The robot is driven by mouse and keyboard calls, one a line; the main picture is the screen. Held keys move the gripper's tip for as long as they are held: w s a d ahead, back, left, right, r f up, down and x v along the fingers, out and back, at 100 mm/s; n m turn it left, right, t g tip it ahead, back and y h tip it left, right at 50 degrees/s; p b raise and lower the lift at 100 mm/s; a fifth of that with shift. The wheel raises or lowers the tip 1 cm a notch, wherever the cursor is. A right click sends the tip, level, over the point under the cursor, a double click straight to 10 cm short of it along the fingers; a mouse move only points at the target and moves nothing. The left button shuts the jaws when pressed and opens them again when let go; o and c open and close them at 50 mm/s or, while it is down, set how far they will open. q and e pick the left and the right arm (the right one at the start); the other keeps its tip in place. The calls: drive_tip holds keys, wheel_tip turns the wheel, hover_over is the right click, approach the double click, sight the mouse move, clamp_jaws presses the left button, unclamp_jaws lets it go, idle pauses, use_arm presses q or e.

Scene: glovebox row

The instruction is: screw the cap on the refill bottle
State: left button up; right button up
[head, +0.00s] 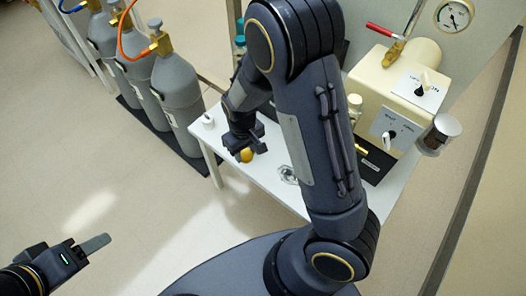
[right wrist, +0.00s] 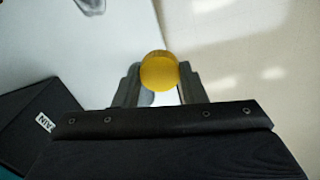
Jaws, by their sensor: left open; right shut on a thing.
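A round yellow cap (head: 246,155) is held in my right gripper (head: 243,147), over the near left part of the white table. In the right wrist view the cap (right wrist: 158,70) sits between the two fingertips, which are shut on it. A small white round item (head: 208,122) stands at the table's left corner, apart from the gripper. I cannot tell whether it is the refill bottle. My left gripper (head: 88,247) is open and empty over the floor at the lower left, far from the table. My right arm hides much of the table's middle.
The white table (head: 268,181) has a round metal fitting (head: 288,174). A cream apparatus (head: 400,85) with switches stands at the right, with a gauge (head: 453,15) above. Several grey gas cylinders (head: 180,95) stand left of the table. The floor at the lower left is clear.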

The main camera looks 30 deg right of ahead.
use_arm(q)
drive_tip(key=shift+r, duration=0.2)
use_arm(e)
drive_tip(key=w+a+r, duration=0.1)
drive_tip(key=a+r, duration=0.1)
drive_tip(key=a, duration=0.4)
drive_tip(key=shift+a+r, duration=0.15)
drive_tip(key=shift+r, duration=0.2)
